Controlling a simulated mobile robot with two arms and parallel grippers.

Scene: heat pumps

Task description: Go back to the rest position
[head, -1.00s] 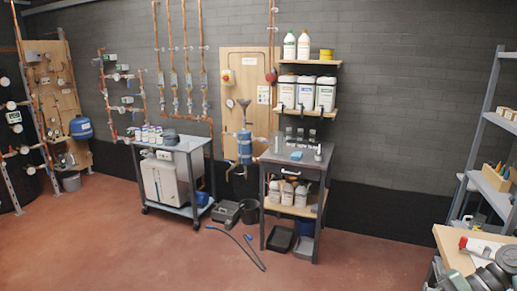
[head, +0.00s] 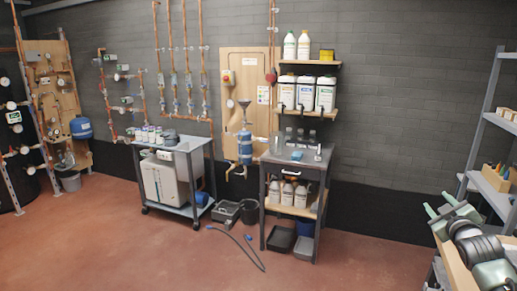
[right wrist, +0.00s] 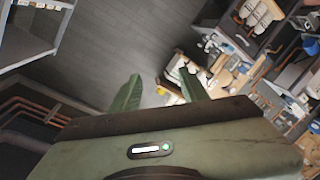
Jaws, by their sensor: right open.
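My right gripper (head: 440,204) is raised at the right side of the head view, above the wooden workbench (head: 455,268). Its two green fingers are spread apart. In the right wrist view the gripper (right wrist: 160,91) shows its fingers parted, with nothing held between them. Beyond the fingers a blurred bench with white and tan items (right wrist: 185,72) shows. My left gripper is in neither view.
A metal shelf rack (head: 490,178) stands close to my right arm. A wheeled cart (head: 186,147) and a grey worktable (head: 270,155) stand along the wall. A hose (head: 235,240) lies on the red floor. The floor (head: 130,250) at front left is clear.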

